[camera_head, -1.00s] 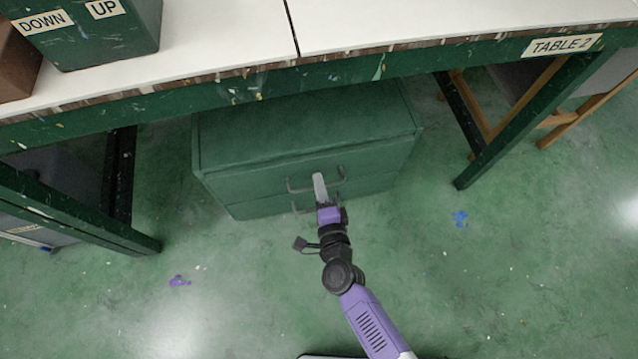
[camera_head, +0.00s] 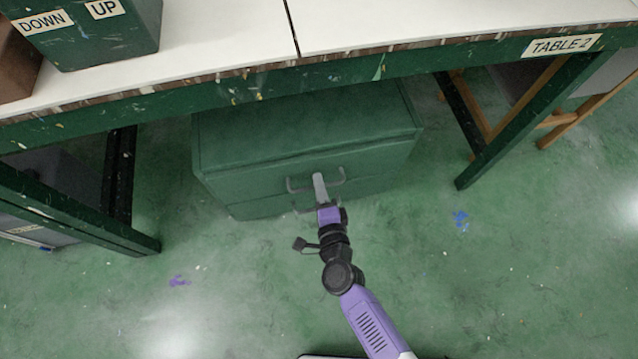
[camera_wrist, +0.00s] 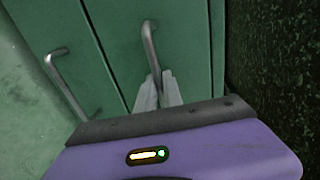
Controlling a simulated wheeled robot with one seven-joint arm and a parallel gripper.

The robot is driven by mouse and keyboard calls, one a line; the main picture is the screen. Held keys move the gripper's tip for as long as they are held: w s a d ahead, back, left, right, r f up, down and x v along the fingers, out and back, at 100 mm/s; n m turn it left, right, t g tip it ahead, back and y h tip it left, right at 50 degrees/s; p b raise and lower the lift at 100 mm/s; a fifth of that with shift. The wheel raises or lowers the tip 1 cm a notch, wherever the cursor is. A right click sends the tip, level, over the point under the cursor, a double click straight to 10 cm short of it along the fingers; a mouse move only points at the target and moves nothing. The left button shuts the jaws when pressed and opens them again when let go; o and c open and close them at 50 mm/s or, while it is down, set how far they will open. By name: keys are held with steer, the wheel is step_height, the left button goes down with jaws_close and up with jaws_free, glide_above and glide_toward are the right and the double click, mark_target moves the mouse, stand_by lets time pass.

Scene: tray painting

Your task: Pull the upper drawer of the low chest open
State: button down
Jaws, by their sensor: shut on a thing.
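The low green chest (camera_head: 300,115) stands on the floor under the table. Its upper drawer (camera_head: 260,182) has a grey bar handle (camera_head: 298,188), which also shows in the wrist view (camera_wrist: 149,40). My gripper (camera_head: 319,180) is in front of the chest with its pale fingers shut on this handle; the fingers (camera_wrist: 158,88) hide part of the bar in the wrist view. The lower drawer's handle (camera_wrist: 70,85) is free, to the left in the wrist view. The upper drawer looks shut or nearly so; I cannot tell if a small gap shows.
The table (camera_head: 420,57) overhangs the chest, with green legs left (camera_head: 125,185) and right (camera_head: 490,150). A green box marked UP and DOWN (camera_head: 100,40) stands on the table. The floor in front of the chest is clear apart from paint spots.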

steer(key=shift+s, duration=0.15)
stand_by(0.4)
steer(key=f+v, duration=0.2)
steer(key=v, duration=0.7)
steer(key=f+v, duration=0.2)
steer(key=v, duration=0.8)
steer(key=shift+s+d, duration=0.3)
steer(key=shift+s, duration=0.3)
steer(key=c, duration=1.5)
jaws_free()
steer(key=p+v, duration=0.1)
steer(key=v, duration=0.6)
steer(key=shift+s+p, duration=0.35)
steer(key=shift+p, duration=0.05)
steer(key=shift+d, duration=0.1)
